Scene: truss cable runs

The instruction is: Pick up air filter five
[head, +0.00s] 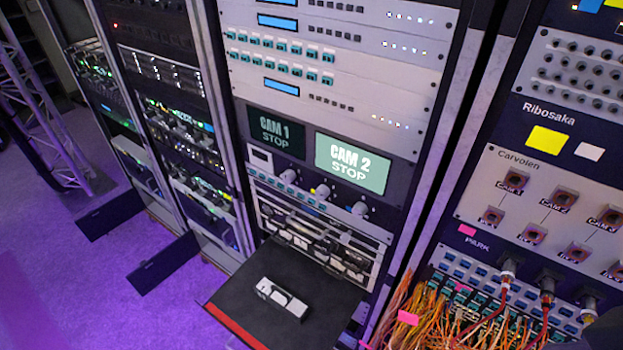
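No label reading air filter five is legible, so I cannot tell which item it is. A small white and grey block (281,298) with a dark recess lies on the black pull-out shelf (240,290) at the bottom centre. Behind the shelf, a row of grey and black modules (315,243) sits in an open bay of the middle rack. Neither of my grippers shows in the head view.
The middle rack (335,90) carries two screens reading CAM 1 STOP and CAM 2 STOP. Orange cables (440,312) crowd the patch panel at lower right. Black flaps (163,262) stick out low at the left racks. The purple floor (90,300) is clear at lower left.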

